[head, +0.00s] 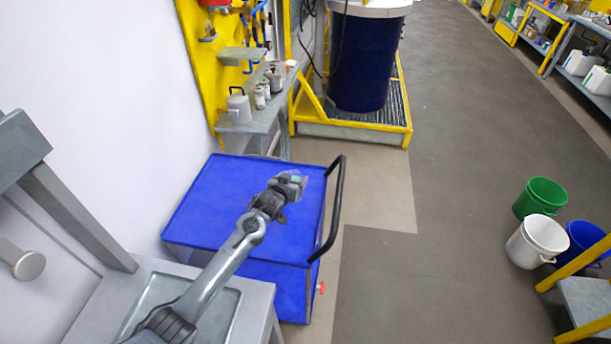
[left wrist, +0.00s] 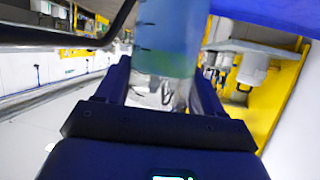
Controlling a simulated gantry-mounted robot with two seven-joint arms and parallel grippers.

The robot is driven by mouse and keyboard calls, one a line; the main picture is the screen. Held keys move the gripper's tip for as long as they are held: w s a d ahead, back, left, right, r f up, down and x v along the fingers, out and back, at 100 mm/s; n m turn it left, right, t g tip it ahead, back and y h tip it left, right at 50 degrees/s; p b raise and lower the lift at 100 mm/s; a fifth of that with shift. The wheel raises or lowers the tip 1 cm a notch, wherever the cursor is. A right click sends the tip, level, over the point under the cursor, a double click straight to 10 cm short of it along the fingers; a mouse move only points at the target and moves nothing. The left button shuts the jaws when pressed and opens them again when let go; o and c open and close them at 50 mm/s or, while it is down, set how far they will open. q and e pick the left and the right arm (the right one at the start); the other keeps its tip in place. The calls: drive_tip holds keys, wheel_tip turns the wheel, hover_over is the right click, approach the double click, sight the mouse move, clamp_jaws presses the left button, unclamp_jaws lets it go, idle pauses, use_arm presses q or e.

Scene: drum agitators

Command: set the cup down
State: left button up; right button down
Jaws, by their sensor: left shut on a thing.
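My left gripper (head: 287,184) is above the right part of the blue cart's top (head: 215,195), close to the black handle, in the head view. It is shut on a translucent cup, of which only a small pale part shows at the fingertips. In the left wrist view the cup (left wrist: 168,38) stands out between the two fingers of the left gripper (left wrist: 160,88), bluish with a green band. Whether the cup touches the cart cannot be told. My right gripper is not in view.
The cart's top looks bare, with a black handle (head: 335,205) rising along its right side. A grey bench (head: 258,118) with several metal containers stands behind it. A dark blue drum (head: 362,62) is at the back. Green (head: 540,197), white (head: 537,242) and blue buckets stand on the floor at right.

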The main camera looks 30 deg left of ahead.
use_arm(q)
drive_tip(key=shift+s+a+f+b, duration=0.2)
drive_tip(key=shift+a+f, duration=0.4)
drive_tip(key=shift+f, duration=0.4)
drive_tip(key=shift+s+a+f+b, duration=0.1)
drive_tip(key=shift+s+a+f, duration=0.35)
drive_tip(key=shift+f, duration=0.55)
drive_tip(key=shift+s+a+f+b, duration=0.1)
drive_tip(key=shift+s+a+f, duration=0.05)
drive_tip(key=shift+a+f, duration=0.7)
drive_tip(key=shift+d+f, duration=0.15)
drive_tip(key=shift+f, duration=0.1)
drive_tip(key=shift+f, duration=0.1)
drive_tip(key=o, duration=1.2)
drive_tip(key=shift+f, duration=0.1)
